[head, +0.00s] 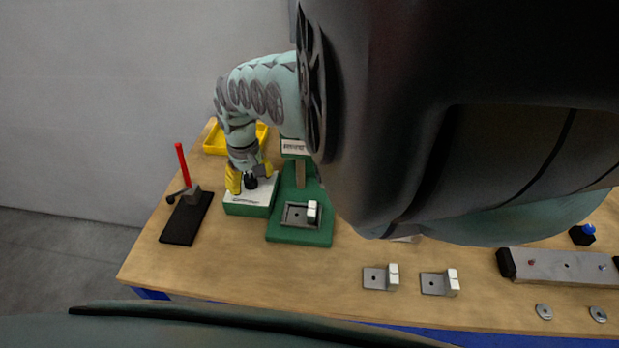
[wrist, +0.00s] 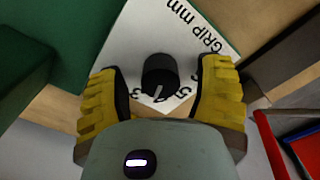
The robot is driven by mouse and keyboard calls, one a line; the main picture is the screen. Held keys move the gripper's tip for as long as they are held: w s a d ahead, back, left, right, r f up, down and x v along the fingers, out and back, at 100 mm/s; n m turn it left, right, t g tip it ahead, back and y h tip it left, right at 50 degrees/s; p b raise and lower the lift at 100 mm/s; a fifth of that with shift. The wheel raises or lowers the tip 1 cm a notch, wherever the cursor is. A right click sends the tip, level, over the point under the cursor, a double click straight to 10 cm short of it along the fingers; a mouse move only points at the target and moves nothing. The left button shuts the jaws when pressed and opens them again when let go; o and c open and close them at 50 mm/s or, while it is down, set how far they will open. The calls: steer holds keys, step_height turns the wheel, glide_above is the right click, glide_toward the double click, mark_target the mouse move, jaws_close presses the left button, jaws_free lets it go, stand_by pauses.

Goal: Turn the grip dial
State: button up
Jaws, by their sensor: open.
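The grip dial (wrist: 159,75) is a black round knob with a pale pointer line, on a white plate (wrist: 150,28) printed "GRIP mm" with numbers. In the head view the dial (head: 250,181) sits on top of a green and white box (head: 247,207) on the table. My gripper (wrist: 162,95) has yellow fingers, one on each side of the dial, with visible gaps between them and the knob. In the head view my gripper (head: 249,179) points down at the box. The fingers cover part of the plate's numbers.
A green stand (head: 299,236) with a grey fixture is right of the box. A black base with a red-handled lever (head: 182,165) stands left. A yellow tray (head: 214,139) lies behind. Grey brackets (head: 375,279) sit near the front edge. My arm hides much of the right side.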

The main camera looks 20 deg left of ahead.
steer(key=shift+o, duration=0.2)
jaws_close()
steer(key=shift+w+d+f+n+b, duration=0.1)
steer(key=shift+w+f+n+b, duration=0.05)
steer(key=shift+n+b, duration=1.4)
steer(key=shift+n, duration=0.45)
steer(key=shift+c, duration=1.5)
jaws_free()
steer(key=shift+s, duration=0.25)
steer(key=shift+o, duration=1.3)
steer(key=shift+w, duration=0.1)
